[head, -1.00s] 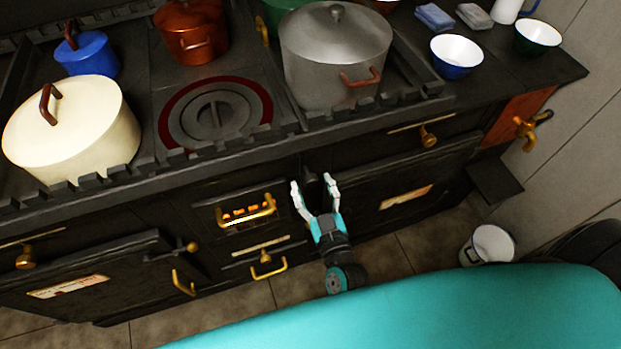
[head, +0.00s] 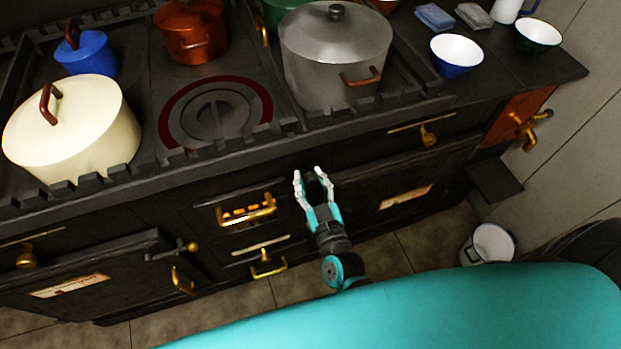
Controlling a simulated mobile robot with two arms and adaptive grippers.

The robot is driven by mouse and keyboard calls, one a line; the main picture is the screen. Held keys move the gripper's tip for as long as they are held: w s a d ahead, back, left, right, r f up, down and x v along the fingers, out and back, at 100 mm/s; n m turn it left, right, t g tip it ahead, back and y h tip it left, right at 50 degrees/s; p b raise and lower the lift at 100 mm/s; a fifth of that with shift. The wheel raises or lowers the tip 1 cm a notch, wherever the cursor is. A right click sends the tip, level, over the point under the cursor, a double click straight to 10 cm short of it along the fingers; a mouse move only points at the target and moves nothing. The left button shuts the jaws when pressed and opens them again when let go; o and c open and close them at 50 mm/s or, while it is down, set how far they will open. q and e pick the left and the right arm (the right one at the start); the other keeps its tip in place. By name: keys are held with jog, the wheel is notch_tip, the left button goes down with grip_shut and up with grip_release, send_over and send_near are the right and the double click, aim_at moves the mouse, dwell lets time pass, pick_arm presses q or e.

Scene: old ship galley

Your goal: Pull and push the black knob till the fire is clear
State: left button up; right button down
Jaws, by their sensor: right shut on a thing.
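My right gripper (head: 310,174) reaches up from below to the front of the black range, right of the fire grate. Its white fingers are closed in on the black knob (head: 312,186), which is mostly hidden between them and hard to tell from the dark stove front. The fire (head: 246,213) shows as a few orange glows behind the small grate, partly covered by a brass handle. My left gripper is not in view.
A grey pot (head: 335,60), a cream pot (head: 72,130), a blue pot (head: 88,55) and a copper pot (head: 190,35) stand on the range (head: 150,95). A white bucket (head: 489,244) stands on the floor at right. Brass handles stick out along the stove front.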

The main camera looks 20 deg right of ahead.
aim_at(313, 184)
jog(key=s+p, duration=0.3)
jog(key=s, duration=0.3)
jog(key=shift+s+d, duration=0.1)
jog(key=shift+s, duration=0.3)
jog(key=c, duration=0.9)
grip_release()
jog(key=s, duration=1.2)
